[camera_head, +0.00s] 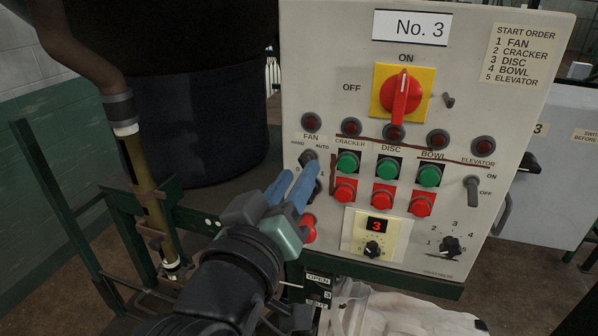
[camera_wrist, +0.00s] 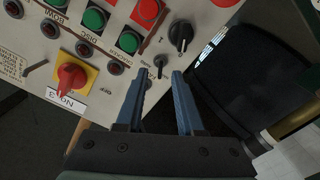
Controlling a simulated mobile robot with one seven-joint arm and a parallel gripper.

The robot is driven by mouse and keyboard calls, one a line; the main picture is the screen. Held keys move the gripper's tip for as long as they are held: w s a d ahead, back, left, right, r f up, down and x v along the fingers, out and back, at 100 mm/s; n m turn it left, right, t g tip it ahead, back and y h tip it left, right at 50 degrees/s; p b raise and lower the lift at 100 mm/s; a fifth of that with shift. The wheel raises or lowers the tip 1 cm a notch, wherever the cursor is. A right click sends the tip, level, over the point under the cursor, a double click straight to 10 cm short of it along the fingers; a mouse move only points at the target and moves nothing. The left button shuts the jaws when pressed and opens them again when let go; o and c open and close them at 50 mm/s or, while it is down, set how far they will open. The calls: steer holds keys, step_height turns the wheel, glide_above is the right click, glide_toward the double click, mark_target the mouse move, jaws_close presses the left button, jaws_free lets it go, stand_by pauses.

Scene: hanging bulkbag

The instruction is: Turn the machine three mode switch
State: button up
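The No. 3 control panel (camera_head: 340,120) is a pale upright box. Its small black FAN switch (camera_head: 307,157), marked HAND and AUTO, is at the panel's left edge and looks like the mode switch. It also shows in the wrist view (camera_wrist: 160,64). My gripper (camera_head: 300,171) is open, with two blue fingers pointing at this switch. In the wrist view, my gripper (camera_wrist: 160,76) has its fingertips on either side of the switch, with a visible gap. Whether a finger touches it I cannot tell. In the head view the fingers partly cover a lower black knob (camera_wrist: 181,37).
A red main switch (camera_head: 402,96) points up to ON. Green buttons (camera_head: 389,168) and red buttons (camera_head: 383,195) sit right of my fingers. A red button (camera_head: 308,228) is close beside my gripper. A dark hanging drum (camera_head: 190,120) and green frame (camera_head: 120,215) stand left.

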steer(key=shift+x, duration=1.05)
jaws_close()
